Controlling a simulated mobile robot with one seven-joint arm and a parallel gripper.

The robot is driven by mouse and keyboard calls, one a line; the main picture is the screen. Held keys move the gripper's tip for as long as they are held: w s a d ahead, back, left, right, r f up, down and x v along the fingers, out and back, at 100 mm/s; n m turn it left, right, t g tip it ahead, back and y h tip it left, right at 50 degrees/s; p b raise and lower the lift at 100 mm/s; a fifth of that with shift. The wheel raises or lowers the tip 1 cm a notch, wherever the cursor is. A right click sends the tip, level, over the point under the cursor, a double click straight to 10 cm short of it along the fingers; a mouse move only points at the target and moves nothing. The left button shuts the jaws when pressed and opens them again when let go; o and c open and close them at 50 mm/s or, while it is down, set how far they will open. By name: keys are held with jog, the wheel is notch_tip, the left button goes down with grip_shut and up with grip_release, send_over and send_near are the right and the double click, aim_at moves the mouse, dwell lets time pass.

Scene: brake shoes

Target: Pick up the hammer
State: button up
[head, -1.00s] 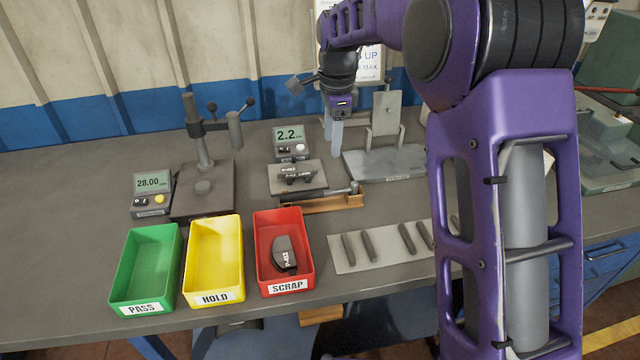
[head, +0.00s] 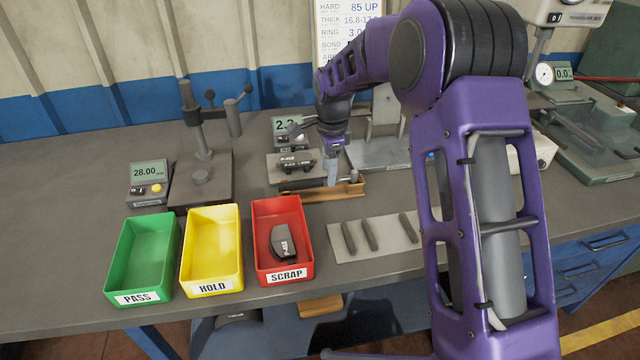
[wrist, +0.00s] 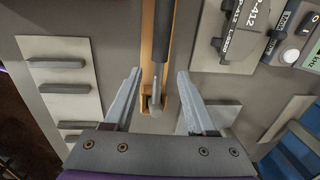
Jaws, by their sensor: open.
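The hammer (head: 303,192) lies in a wooden holder (head: 345,190) at the middle of the bench. Its dark handle and grey shaft (wrist: 157,84) run up and down the middle of the wrist view. My gripper (head: 332,183) is open, pointing down over the holder in the head view and hiding part of the hammer. In the wrist view its two fingers (wrist: 158,74) appear either side of the hammer's shaft, with clear gaps. I cannot tell how far the fingertips are above it.
Green (head: 143,258), yellow (head: 212,250) and red (head: 283,240) bins stand front left; the red one holds a shoe. A pale mat (head: 377,246) with several grey bars lies in front.

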aim_at(317, 186)
notch_tip(317, 186, down, 4)
jog(key=shift+w+f+b, duration=0.15)
jog(key=shift+f+b, duration=0.05)
jog(key=shift+b, duration=0.1)
jog(key=shift+a, duration=0.1)
grip_shut()
jog(key=shift+r, duration=0.1)
